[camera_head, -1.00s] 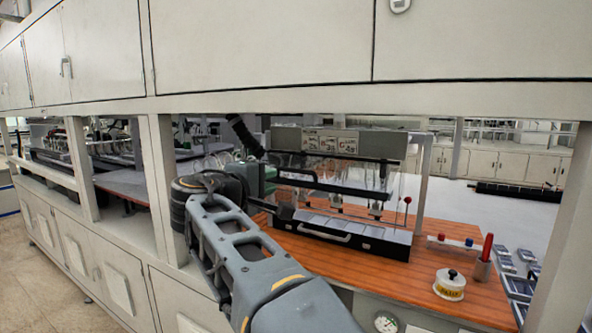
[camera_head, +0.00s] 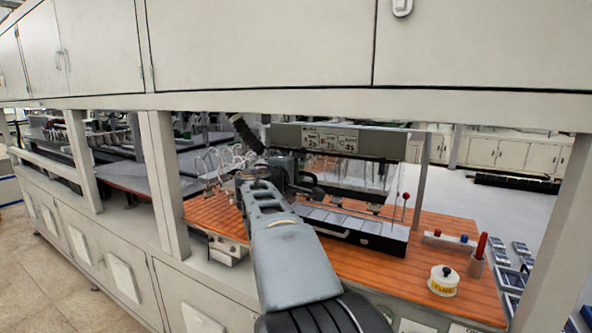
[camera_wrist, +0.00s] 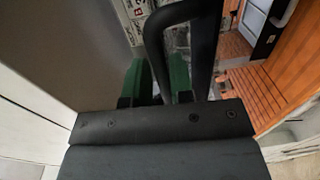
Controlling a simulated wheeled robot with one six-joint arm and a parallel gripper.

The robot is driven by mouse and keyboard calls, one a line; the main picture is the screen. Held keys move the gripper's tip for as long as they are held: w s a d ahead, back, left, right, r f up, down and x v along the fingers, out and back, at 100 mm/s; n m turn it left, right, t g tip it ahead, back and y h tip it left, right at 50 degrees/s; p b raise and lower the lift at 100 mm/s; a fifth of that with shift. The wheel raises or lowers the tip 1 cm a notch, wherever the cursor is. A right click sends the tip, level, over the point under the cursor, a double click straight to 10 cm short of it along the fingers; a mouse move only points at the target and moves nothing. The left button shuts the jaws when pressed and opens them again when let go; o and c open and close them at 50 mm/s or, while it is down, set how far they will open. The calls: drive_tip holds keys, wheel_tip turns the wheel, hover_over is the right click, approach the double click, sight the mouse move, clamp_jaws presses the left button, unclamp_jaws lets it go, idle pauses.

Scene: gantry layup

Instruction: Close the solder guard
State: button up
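The solder guard (camera_head: 350,178) is a clear panel with dark edges under the grey header of the bench machine (camera_head: 385,143). My gripper is at the left side of the machine in the head view, its fingers hidden there by my arm. In the wrist view, the green fingers of my gripper (camera_wrist: 158,80) are apart, with a black bent bar (camera_wrist: 153,45), apparently the guard's handle, rising beside and between them. I cannot tell whether the fingers press on it.
The wooden bench (camera_head: 400,265) carries a yellow-and-white tin (camera_head: 443,282), a red-handled tool in a holder (camera_head: 478,255) and a silver-black tray front (camera_head: 360,229). Cabinet posts (camera_head: 165,185) and the upper cabinet (camera_head: 270,50) frame the opening.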

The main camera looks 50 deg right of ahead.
clamp_jaws()
idle(0.3)
